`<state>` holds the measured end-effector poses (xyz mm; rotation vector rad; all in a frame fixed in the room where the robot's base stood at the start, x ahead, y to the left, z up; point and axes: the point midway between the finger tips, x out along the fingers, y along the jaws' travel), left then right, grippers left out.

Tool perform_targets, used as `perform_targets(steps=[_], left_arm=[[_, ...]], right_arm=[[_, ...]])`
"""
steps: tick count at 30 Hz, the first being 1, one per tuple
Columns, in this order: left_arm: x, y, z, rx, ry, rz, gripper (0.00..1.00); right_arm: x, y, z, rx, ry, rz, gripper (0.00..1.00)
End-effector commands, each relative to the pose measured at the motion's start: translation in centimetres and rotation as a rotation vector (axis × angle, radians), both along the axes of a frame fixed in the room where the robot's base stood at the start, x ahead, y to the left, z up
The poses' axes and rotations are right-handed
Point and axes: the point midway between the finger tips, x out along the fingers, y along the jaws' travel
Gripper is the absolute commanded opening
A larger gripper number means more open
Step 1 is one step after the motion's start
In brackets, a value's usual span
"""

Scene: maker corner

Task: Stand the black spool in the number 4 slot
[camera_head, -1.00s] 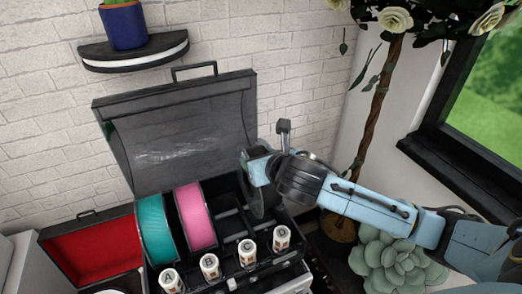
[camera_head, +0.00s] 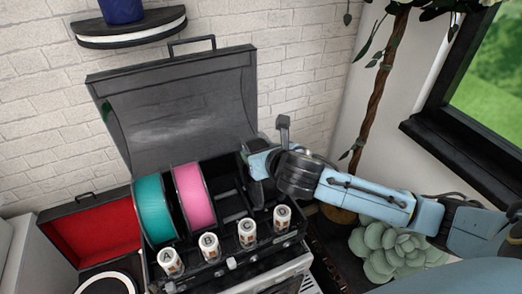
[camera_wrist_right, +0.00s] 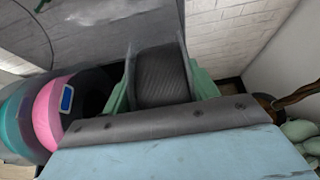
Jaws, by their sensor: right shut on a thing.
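My right gripper (camera_head: 258,164) is over the right end of the open black case (camera_head: 222,262). It is shut on the black spool (camera_wrist_right: 162,78), which shows between its green fingers in the right wrist view. In the head view the spool (camera_head: 256,190) is mostly hidden by the gripper and sits low at the rightmost slot, upright as far as I can see. Whether it touches the slot floor is hidden. The teal spool (camera_head: 153,210) and the pink spool (camera_head: 194,196) stand in the two left slots. The slot beside the pink one is empty. My left gripper is out of view.
Several white lettered cylinders (camera_head: 208,245) line the case front. The raised lid (camera_head: 175,110) stands behind. A red-lined box (camera_head: 95,232) is at left, a succulent (camera_head: 390,250) and a tree trunk (camera_head: 375,90) at right.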

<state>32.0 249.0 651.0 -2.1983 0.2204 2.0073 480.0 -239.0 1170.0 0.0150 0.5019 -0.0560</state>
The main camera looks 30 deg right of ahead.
Motion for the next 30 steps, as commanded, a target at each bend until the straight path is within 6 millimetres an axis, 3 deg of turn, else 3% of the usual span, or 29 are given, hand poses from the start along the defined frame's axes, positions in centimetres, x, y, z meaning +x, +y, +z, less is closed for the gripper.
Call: perform_targets(steps=[29,30], left_arm=[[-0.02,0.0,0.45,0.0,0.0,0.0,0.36],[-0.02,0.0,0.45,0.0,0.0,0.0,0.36]], right_arm=[[0.11,-0.01,-0.44,0.0,-0.009,0.001,0.0],[0.11,-0.01,-0.44,0.0,-0.009,0.001,0.62]])
